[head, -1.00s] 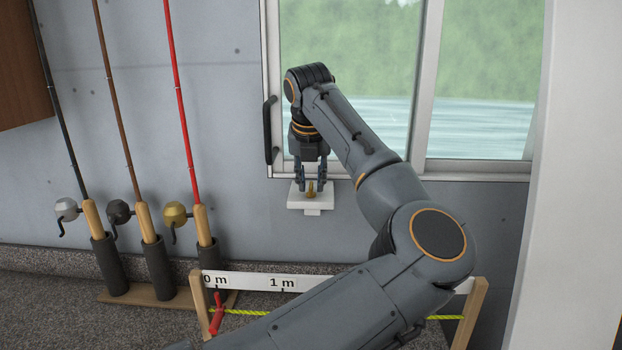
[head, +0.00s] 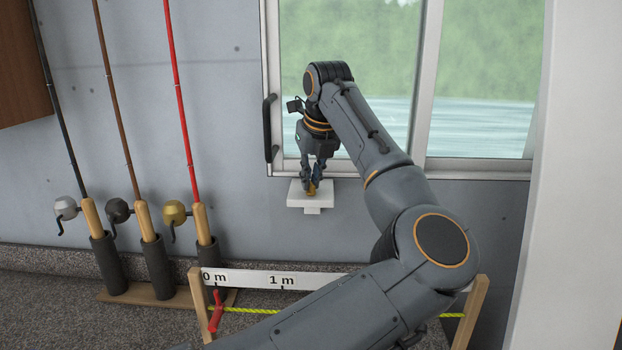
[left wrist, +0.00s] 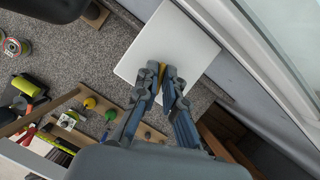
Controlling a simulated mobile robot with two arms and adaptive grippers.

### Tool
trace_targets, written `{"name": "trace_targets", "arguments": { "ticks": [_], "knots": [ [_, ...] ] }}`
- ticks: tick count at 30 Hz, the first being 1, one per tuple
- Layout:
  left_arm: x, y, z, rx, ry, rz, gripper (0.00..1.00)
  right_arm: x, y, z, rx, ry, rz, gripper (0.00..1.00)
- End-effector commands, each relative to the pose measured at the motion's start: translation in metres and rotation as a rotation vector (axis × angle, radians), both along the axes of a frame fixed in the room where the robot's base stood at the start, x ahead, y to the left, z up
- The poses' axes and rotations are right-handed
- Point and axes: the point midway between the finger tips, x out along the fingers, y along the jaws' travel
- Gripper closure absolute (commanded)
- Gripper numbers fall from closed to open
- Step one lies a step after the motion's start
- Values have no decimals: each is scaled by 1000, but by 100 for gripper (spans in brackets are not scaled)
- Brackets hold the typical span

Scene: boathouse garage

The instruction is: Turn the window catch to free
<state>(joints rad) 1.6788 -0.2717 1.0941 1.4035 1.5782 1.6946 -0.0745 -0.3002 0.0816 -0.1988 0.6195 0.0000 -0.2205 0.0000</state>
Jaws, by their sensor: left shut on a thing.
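The window catch (head: 310,192) is a small brass piece on a white block (head: 299,201) just below the window frame. My left gripper (head: 312,184) points down over the block, tilted, and is shut on the catch. In the left wrist view, the fingertips (left wrist: 160,77) meet over the white block (left wrist: 180,40), with a bit of brass showing between them. The fingers hide most of the catch, so I cannot tell its exact angle. My right gripper is not in view.
A sliding window (head: 345,45) with a black handle (head: 268,128) is behind my arm. Several fishing rods stand in a wooden rack (head: 125,297) at left. A measuring board (head: 245,279) with a yellow rope is below. A pale wall (head: 575,170) stands at right.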

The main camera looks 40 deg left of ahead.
Motion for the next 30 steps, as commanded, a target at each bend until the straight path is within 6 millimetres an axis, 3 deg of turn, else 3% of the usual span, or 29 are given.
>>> {"name": "trace_targets", "arguments": {
  "ticks": [11, 30],
  "knots": [
    [1, 0, 4, 5, 0, 355, 100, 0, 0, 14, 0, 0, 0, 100],
    [2, 1, 5, 3, -1, 941, 100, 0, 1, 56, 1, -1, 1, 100]
  ]
}}
